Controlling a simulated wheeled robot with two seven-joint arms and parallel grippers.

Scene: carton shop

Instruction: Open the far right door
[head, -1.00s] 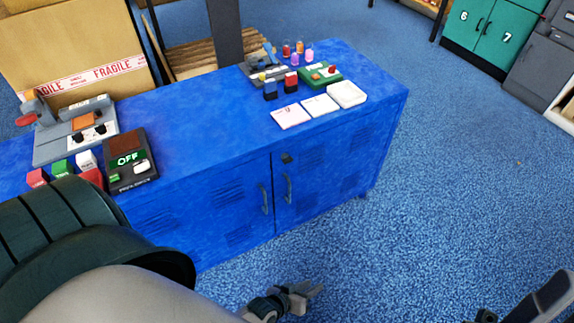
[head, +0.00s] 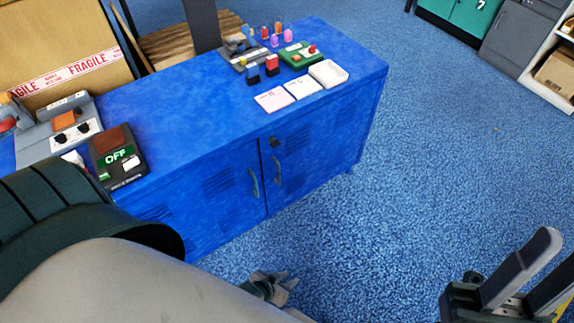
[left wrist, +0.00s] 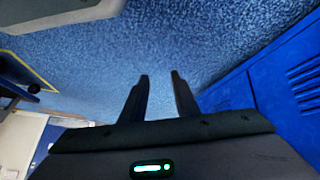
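The blue cabinet (head: 190,105) has two front doors in the head view. The far right door (head: 325,145) is closed, with a grey vertical handle (head: 277,170) near its left edge and a small dark lock-like part (head: 274,142) above it. The neighbouring door (head: 215,195) is also closed, with its own handle (head: 253,183). My left gripper (head: 284,284) is low in front of the cabinet, apart from the doors. Its fingers stand apart and empty in the left wrist view (left wrist: 160,90), with the blue cabinet front at right. My right gripper (head: 530,275) has its fingers apart, at lower right.
Blue floor (head: 430,160) lies clear to the right. A teal cabinet (head: 465,14) stands at the back.

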